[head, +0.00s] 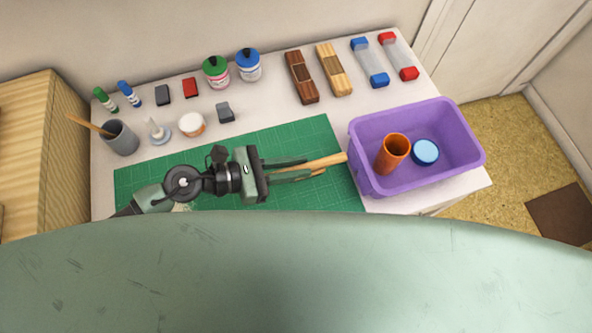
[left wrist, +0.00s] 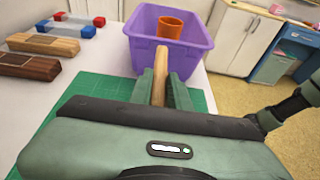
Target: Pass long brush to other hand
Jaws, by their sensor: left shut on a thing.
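The long brush shows as a light wooden handle (head: 330,161) that points right, toward the purple bin. My left gripper (head: 304,168) is shut on it above the green mat. In the left wrist view the handle (left wrist: 160,75) sticks out forward between the two green fingers (left wrist: 165,97), its end overlapping the near wall of the bin. The rest of the brush is hidden by my gripper. My right gripper is not in view; a dark and green arm part, likely mine, shows at the right edge of the left wrist view.
The purple bin (head: 465,161) holds an orange cup (head: 392,155) and a blue round lid or tin (head: 425,152). The green mat (head: 290,140) is otherwise clear. A grey cup (head: 122,138) with a wooden stick, jars, inkpads and wooden blocks line the back.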

